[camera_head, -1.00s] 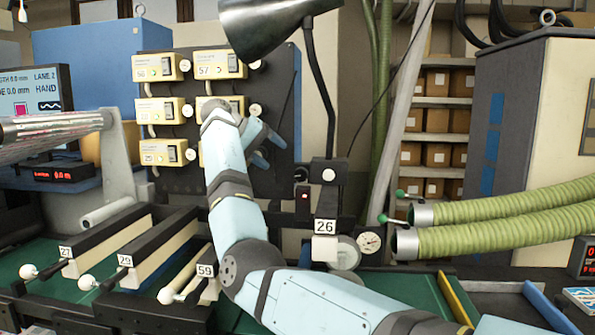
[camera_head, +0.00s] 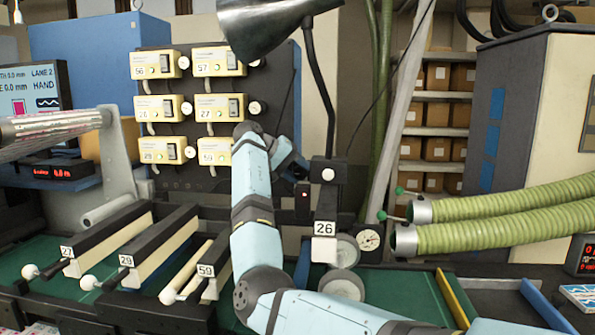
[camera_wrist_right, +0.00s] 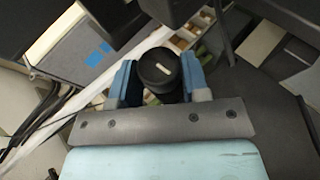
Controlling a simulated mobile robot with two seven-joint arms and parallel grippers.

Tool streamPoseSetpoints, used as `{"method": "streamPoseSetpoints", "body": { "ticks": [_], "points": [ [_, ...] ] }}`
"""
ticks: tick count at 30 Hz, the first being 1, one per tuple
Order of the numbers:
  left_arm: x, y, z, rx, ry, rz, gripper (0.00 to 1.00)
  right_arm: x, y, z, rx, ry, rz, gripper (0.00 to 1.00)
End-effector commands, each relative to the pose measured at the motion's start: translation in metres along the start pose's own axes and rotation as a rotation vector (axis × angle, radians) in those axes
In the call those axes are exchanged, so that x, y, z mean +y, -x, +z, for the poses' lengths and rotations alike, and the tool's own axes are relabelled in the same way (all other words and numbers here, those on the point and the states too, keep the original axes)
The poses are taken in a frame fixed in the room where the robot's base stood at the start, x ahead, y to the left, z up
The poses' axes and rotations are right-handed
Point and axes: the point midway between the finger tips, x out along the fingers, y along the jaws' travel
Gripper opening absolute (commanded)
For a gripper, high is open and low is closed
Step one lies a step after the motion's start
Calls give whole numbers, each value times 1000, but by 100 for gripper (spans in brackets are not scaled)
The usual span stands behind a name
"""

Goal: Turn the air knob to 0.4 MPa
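A round black knob (camera_wrist_right: 160,70) with a white mark on its face shows in the right wrist view. My right gripper (camera_wrist_right: 158,82) is open, with one blue finger on each side of the knob; a firm hold on it does not show. In the head view my right gripper (camera_head: 290,162) is just left of the black post above label 26, and it largely hides the knob. A round white gauge (camera_head: 369,240) sits low to the right of label 26; its needle is too small to read. My left gripper is not in view.
A dark panel with several yellow numbered boxes (camera_head: 219,62) stands behind my arm. A grey lamp (camera_head: 270,25) hangs above. Green hoses (camera_head: 510,215) lie to the right, and levers with white ball ends (camera_head: 88,283) lie at the front left.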

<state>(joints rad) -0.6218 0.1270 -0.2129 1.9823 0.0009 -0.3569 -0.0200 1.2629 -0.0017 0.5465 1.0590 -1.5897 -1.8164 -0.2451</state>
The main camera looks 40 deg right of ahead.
Motion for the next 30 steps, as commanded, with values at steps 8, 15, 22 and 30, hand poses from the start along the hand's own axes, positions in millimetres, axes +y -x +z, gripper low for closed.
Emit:
{"method": "streamPoseSetpoints", "body": {
  "ticks": [8, 15, 22, 30],
  "points": [
    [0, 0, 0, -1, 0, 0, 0, 0, 0, 0, 0, -2, -3, 16],
    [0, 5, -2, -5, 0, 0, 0, 3, 1, -1, -2, -25, -64, 16],
    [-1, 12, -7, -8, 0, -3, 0, 5, 2, -1, -4, -82, -208, 16],
    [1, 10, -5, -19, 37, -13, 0, 6, 0, 0, -9, -153, -395, 16]
  ]
}}
